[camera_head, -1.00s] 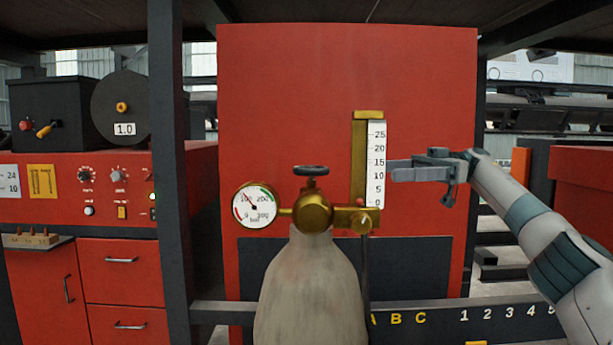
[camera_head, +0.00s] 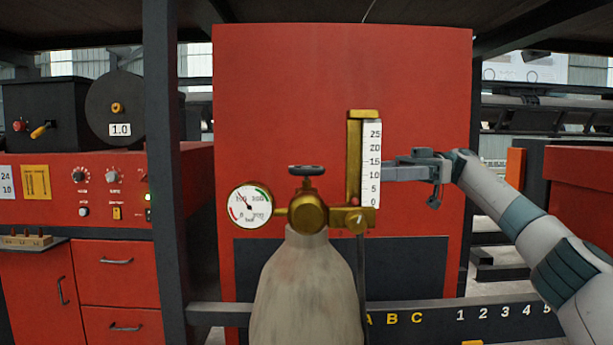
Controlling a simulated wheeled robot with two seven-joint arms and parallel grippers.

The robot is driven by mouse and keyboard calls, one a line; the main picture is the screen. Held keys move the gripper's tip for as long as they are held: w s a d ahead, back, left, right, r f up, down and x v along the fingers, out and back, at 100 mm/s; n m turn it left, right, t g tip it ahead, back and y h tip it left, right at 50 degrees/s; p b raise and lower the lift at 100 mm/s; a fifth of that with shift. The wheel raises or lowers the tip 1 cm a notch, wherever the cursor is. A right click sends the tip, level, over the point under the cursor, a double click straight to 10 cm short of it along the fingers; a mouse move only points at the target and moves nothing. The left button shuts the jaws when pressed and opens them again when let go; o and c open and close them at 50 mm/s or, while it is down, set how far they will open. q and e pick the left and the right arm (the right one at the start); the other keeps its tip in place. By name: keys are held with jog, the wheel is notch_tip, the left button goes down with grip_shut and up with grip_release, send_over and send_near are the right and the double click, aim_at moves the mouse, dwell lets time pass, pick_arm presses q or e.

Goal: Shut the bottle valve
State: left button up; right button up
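The bottle valve is a dark handwheel (camera_head: 307,170) on top of a brass regulator body (camera_head: 307,212). It sits on a pale grey gas bottle (camera_head: 307,290) that stands upright at the centre. A round pressure gauge (camera_head: 250,207) is on the left of the brass body. A flow scale (camera_head: 371,163) with a brass frame stands on the right. My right gripper (camera_head: 390,168) comes in from the right, its tip beside the flow scale and well to the right of the handwheel. It touches nothing that I can make out, and its finger gap is not clear. My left gripper is not in view.
A red panel (camera_head: 300,90) stands behind the bottle. A dark post (camera_head: 165,180) and a red cabinet with knobs (camera_head: 85,195) are on the left. A dark rail with letters and numbers (camera_head: 430,318) runs low in front. Space above the handwheel is clear.

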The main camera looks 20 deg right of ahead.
send_near(307, 175)
jog(key=w+a, duration=0.1)
jog(key=w, duration=0.2)
jog(key=a+p, duration=0.1)
jog(key=a, duration=0.2)
jog(key=a+p, duration=0.1)
jog(key=a, duration=0.3)
jog(key=shift+s+f, duration=0.1)
jog(key=shift+s, duration=0.1)
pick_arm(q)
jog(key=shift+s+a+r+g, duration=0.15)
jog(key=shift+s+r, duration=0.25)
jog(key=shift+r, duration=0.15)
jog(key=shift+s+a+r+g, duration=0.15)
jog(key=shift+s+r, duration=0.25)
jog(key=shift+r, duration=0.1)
pick_arm(e)
jog(key=shift+a+f, duration=0.1)
jog(key=shift+a, duration=0.5)
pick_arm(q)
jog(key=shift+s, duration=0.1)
pick_arm(e)
jog(key=c, duration=1)
